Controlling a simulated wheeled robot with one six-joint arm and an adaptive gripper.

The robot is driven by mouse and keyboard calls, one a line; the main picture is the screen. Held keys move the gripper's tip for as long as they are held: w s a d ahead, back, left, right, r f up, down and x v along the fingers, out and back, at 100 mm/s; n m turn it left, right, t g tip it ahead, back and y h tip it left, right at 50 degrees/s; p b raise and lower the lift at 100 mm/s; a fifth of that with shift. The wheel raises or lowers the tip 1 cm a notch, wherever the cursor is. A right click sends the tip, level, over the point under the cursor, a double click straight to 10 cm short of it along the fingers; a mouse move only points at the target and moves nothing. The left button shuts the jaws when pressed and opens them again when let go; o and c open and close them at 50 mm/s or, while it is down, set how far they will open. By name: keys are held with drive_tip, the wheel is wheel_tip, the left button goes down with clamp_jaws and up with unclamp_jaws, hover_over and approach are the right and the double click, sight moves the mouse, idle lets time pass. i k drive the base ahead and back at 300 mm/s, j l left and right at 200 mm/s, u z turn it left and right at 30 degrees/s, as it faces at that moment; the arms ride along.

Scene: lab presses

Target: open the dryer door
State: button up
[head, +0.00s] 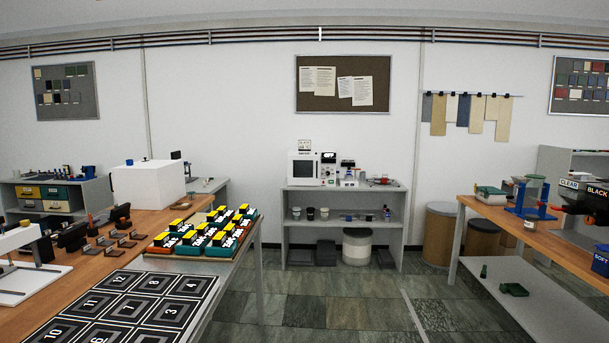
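A white oven-like unit (305,155), which looks like the dryer, stands on top of the grey shelf unit at the back wall. A handle is too small to make out. My gripper is not in view.
The grey shelf unit (343,189) has jars and a white drum below. Another bench (540,232) is at right. The tiled floor (345,305) between them is clear.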

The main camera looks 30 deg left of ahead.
sight(315, 180)
drive_tip(key=i+j+u, duration=0.25)
drive_tip(key=i+u, duration=0.6)
drive_tip(key=i, duration=1.5)
drive_tip(key=i+j, duration=0.1)
drive_tip(key=i, duration=3.4)
drive_tip(key=i+j+z, duration=0.1)
drive_tip(key=i+z, duration=0.2)
drive_tip(key=i, duration=0.25)
drive_tip(key=i+j+z, duration=0.25)
drive_tip(key=i, duration=0.25)
